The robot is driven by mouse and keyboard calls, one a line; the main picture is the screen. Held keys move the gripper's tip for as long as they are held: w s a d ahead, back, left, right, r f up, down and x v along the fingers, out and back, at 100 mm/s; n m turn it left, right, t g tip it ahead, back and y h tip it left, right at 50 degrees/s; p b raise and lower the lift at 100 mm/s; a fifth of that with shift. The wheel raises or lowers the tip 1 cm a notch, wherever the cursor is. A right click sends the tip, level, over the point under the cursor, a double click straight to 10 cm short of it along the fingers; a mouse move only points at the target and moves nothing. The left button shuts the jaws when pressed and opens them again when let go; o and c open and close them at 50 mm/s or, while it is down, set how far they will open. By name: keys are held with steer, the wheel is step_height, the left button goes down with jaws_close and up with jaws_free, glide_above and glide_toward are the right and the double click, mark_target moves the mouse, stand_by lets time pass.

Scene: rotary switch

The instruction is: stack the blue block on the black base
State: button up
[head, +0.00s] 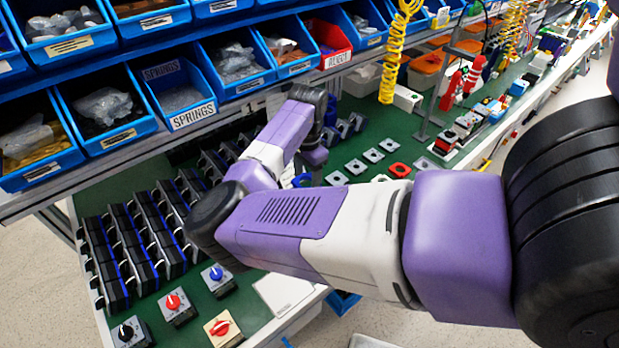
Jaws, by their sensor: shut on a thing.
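My gripper (306,172) points down over the green bench, at the end of my purple and white arm. A small blue piece, which looks like the blue block (300,181), shows at its fingertips. The gripper is shut on it; the fingers are small and partly hidden by my arm. I cannot tell whether the block touches anything below. Several dark pieces (345,127) stand in a group just behind and right of my gripper. Several black units (112,250) stand in racks at the left. I cannot tell which of these is the black base.
Grey square plates (355,167) and a red one (399,170) lie right of my gripper. Knob switches (173,303) stand at the front edge. Blue bins (177,95) hang above the back. A thin post (433,110) stands at the right. My forearm hides the bench middle.

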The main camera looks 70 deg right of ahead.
stand_by(0.5)
steer(key=shift+f+b, duration=1.2)
steer(key=shift+f, duration=1.2)
steer(key=shift+f, duration=0.1)
steer(key=shift+f, duration=0.35)
steer(key=shift+f+b, duration=0.95)
steer(key=shift+f, duration=0.4)
steer(key=o, duration=1.4)
steer(key=shift+r, duration=0.1)
steer(key=shift+r+b, duration=0.5)
steer(key=shift+r, duration=3.35)
